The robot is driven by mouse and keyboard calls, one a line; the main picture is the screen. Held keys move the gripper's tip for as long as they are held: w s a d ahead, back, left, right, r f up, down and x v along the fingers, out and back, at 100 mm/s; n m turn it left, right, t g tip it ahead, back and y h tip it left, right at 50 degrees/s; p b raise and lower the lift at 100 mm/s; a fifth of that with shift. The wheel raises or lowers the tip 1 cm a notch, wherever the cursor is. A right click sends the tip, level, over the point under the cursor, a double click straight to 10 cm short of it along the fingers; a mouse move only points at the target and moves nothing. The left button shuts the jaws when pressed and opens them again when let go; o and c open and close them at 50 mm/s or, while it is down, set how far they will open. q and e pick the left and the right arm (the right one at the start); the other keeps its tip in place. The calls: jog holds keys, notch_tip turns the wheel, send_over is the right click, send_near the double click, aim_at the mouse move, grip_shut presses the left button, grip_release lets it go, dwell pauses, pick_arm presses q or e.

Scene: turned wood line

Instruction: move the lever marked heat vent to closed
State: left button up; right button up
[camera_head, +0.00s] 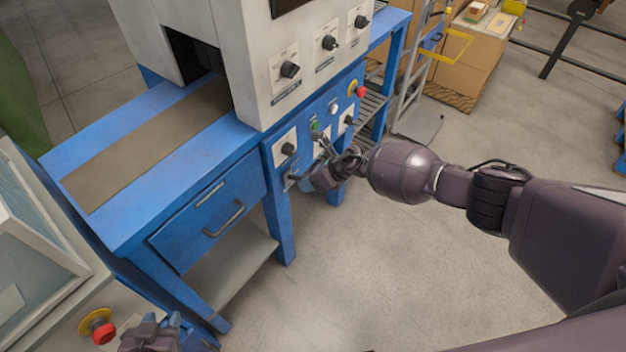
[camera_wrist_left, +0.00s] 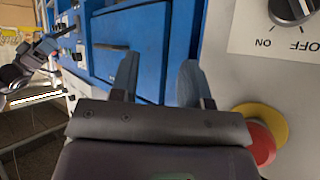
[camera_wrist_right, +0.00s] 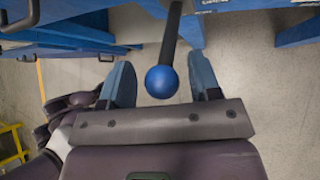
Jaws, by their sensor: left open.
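A lever with a black shaft and a blue ball knob (camera_wrist_right: 162,82) shows in the right wrist view. The knob stands between the fingers of my right gripper (camera_wrist_right: 163,85), which is open, with a gap on both sides. The lever's marking cannot be read. In the head view my right gripper (camera_head: 312,180) is at the front of the blue machine, below its lower control panel, and largely hides the lever. My left gripper (camera_head: 150,335) is at the bottom left of the head view; the left wrist view shows its fingers (camera_wrist_left: 160,80) apart with nothing between them.
The blue machine (camera_head: 150,240) has a drawer handle (camera_head: 224,220), several black knobs and a red stop button (camera_head: 361,92). Another red stop button (camera_head: 103,332) is beside my left gripper. A hand truck (camera_head: 420,80) and cartons stand behind.

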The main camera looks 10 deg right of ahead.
jog(key=shift+s+d+f, duration=0.1)
jog(key=shift+f, duration=0.1)
jog(key=shift+s+d+r, duration=0.1)
jog(key=shift+d+r, duration=0.2)
jog(key=shift+r, duration=0.05)
jog(key=p+v, duration=0.3)
jog(key=v, duration=0.7)
jog(key=shift+a, duration=0.1)
